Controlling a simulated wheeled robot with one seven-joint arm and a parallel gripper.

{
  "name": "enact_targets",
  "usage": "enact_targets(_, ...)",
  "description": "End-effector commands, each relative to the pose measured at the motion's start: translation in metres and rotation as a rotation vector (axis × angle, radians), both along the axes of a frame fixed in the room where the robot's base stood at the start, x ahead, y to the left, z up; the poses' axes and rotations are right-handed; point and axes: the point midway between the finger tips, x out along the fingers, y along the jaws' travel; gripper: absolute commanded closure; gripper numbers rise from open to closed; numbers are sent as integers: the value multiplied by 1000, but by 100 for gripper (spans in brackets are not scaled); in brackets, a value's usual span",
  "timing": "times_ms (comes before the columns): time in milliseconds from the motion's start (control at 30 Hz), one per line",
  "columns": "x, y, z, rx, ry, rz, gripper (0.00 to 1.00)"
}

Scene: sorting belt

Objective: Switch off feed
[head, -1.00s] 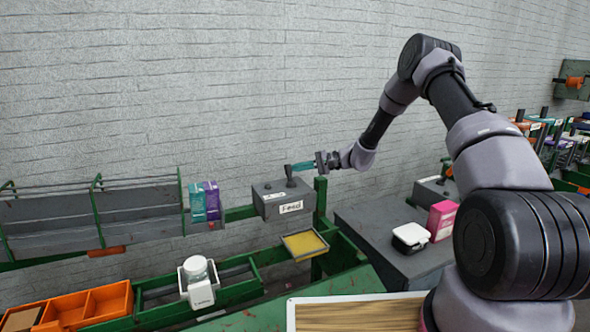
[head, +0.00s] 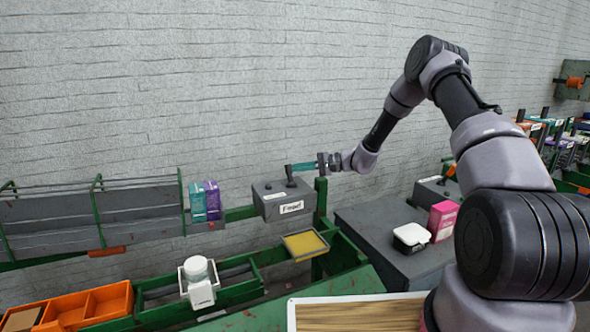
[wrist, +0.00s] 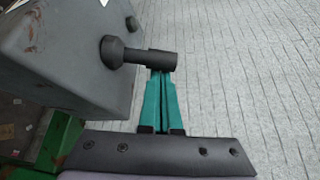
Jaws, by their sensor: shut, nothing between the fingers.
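The feed box (head: 284,200) is a grey box with a white "Feed" label, mounted on a green post left of my arm in the head view. A dark lever (head: 290,176) stands on its top; the wrist view shows this lever (wrist: 122,53) as a dark stem with a rounded base and a cylindrical end. My gripper (head: 290,167) has teal fingers, shut and empty. In the wrist view the fingertips (wrist: 161,72) are at the lever's cylindrical end, touching or almost touching it. The contact itself is hidden.
A grey rack with a teal box (head: 197,202) and a purple box (head: 212,200) stands left of the feed box. A yellow tray (head: 305,244) is below it.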

Motion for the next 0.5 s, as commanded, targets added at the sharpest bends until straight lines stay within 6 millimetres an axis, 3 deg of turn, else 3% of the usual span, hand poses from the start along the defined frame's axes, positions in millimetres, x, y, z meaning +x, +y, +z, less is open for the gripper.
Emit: enact_targets(500,-8,-4,4,65,-144,-1,100)
